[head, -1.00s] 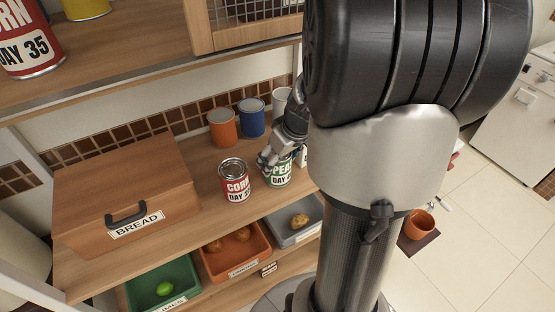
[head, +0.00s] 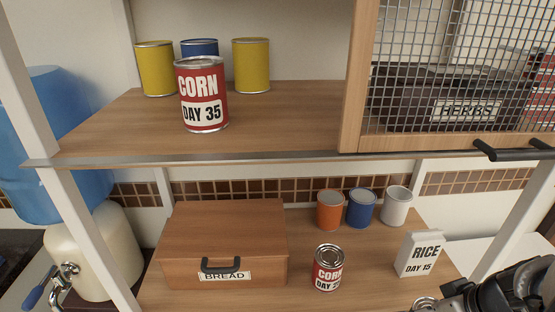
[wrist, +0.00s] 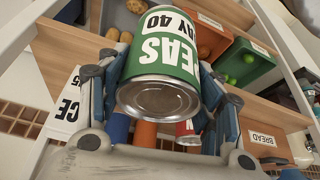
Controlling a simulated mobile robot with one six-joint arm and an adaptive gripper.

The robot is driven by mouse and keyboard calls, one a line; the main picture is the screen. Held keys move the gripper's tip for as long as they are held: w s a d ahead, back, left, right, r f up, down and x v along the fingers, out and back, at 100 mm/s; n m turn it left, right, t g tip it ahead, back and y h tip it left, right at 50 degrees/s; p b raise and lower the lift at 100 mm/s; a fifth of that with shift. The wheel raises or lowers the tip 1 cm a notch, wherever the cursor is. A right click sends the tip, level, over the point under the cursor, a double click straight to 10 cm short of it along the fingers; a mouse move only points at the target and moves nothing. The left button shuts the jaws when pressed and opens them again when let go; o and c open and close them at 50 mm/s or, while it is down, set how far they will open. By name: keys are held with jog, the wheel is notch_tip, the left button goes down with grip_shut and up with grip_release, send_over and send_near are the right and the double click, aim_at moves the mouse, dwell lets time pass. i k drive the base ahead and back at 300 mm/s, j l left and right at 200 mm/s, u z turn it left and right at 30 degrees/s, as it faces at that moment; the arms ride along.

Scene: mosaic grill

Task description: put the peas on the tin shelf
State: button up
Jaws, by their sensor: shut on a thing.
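The peas can (wrist: 165,52), green and white with "PEAS DAY 40", is between the fingers of my gripper (wrist: 158,78) in the wrist view. My gripper is shut on its sides, with one flat metal end facing the camera. In the head view my arm is at the lower right edge; the fingers and most of the can are cut off. The upper shelf (head: 120,125) holds a red corn can (head: 203,97) marked "DAY 35", with yellow tins (head: 251,65) and a blue tin (head: 200,47) behind it. Bare wood lies right of the corn can.
A mesh-fronted cabinet (head: 455,80) with a black handle bounds the upper shelf's right side. On the lower shelf are a bread box (head: 225,230), another corn can (head: 328,268), a rice box (head: 420,254) and orange, blue and white tins. A post (head: 520,225) stands near my arm.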

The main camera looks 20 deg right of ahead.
aim_at(279, 123)
jog(key=k, duration=1)
